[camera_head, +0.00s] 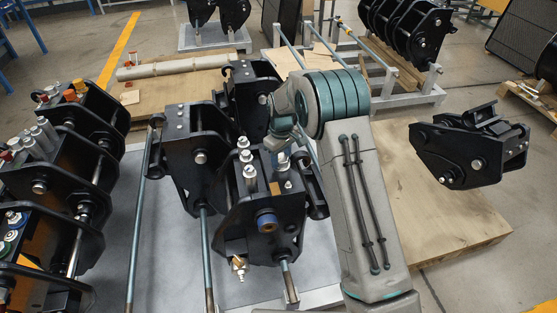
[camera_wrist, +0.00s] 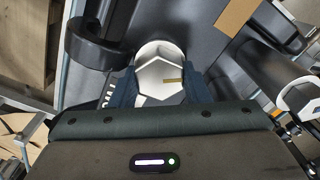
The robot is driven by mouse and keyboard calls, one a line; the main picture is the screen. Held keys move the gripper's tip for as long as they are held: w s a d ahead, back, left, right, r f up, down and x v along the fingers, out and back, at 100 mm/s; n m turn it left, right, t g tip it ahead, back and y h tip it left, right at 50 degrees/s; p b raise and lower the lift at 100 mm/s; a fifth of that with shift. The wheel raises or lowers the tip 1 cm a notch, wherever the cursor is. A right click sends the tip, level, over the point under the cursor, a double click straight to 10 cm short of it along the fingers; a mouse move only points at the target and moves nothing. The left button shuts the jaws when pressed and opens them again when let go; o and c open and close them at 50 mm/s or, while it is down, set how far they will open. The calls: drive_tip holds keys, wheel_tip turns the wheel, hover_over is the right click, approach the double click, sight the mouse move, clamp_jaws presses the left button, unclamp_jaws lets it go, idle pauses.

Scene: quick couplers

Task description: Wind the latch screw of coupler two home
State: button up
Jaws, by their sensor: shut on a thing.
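In the wrist view, a bright metal hexagonal screw head (camera_wrist: 152,72) sits between the two dark fingers of my gripper (camera_wrist: 163,88). The fingers touch it on both sides, and it carries a small brass-coloured mark. Its shank is hidden. In the head view, my arm reaches in from the lower right and bends down over a black coupler (camera_head: 262,213) in the middle. This coupler has several metal fittings on top and a blue-ringed pin in front. My fingertips are hard to make out there. No number is readable on the couplers.
Another black coupler (camera_head: 188,135) stands close on the left, and one more (camera_head: 252,82) stands behind. A row of black couplers with fittings (camera_head: 60,170) fills the left edge. A separate black coupler (camera_head: 470,152) is at the right above a wooden board (camera_head: 440,215).

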sight(281, 158)
drive_tip(key=m, duration=0.3)
drive_tip(key=m+b, duration=0.1)
drive_tip(key=m, duration=0.2)
drive_tip(key=shift+s+d+f, duration=0.1)
drive_tip(key=shift+s+f, duration=0.1)
drive_tip(key=shift+m, duration=0.4)
drive_tip(key=o, duration=1)
drive_tip(key=shift+r, duration=0.1)
drive_tip(key=shift+c, duration=0.2)
drive_tip(key=shift+r, duration=0.25)
wheel_tip(281, 158, up, 13)
drive_tip(key=shift+r, duration=0.2)
